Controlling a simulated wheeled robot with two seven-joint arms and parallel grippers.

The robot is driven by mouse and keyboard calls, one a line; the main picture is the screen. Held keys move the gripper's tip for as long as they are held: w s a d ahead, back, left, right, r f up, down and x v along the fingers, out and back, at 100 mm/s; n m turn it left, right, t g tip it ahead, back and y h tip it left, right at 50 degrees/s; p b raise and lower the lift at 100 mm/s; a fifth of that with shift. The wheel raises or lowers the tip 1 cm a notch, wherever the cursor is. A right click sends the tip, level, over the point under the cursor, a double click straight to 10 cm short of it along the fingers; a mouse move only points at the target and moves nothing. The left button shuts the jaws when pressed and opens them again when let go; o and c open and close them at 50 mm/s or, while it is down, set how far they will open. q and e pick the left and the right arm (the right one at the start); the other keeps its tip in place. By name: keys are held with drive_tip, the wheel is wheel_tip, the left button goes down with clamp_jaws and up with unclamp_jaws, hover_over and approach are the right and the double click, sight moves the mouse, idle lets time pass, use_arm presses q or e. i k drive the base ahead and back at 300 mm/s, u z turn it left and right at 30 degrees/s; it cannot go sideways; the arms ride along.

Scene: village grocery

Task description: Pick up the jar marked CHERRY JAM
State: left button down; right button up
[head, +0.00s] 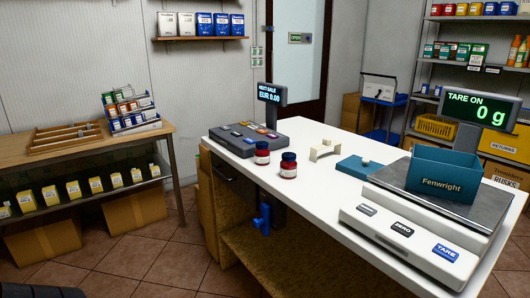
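Two small jars with dark blue lids and dark red contents stand upright on the white counter (335,200). One jar (262,153) is beside the till's front right corner; the other jar (288,165) stands a little nearer and to the right. Both have pale labels whose words are too small to read, so I cannot tell which is marked CHERRY JAM. The jars are apart. Neither of my grippers shows in the head view. A dark piece at the bottom left edge may be part of my arm.
The till (262,137) is left of the jars. A beige bridge-shaped piece (325,149), a teal lidded item (358,167) and a scale (415,235) with a teal bin (442,175) lie to the right. A wooden side table (88,155) stands left, across open floor.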

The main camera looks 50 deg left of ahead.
sight(262, 152)
drive_tip(key=u, duration=2)
drive_tip(key=k, duration=1.05)
drive_tip(key=u, duration=1)
drive_tip(key=i, duration=3.1)
drive_tip(key=z, duration=0.75)
drive_tip(key=i, duration=1.65)
drive_tip(key=z, duration=1.35)
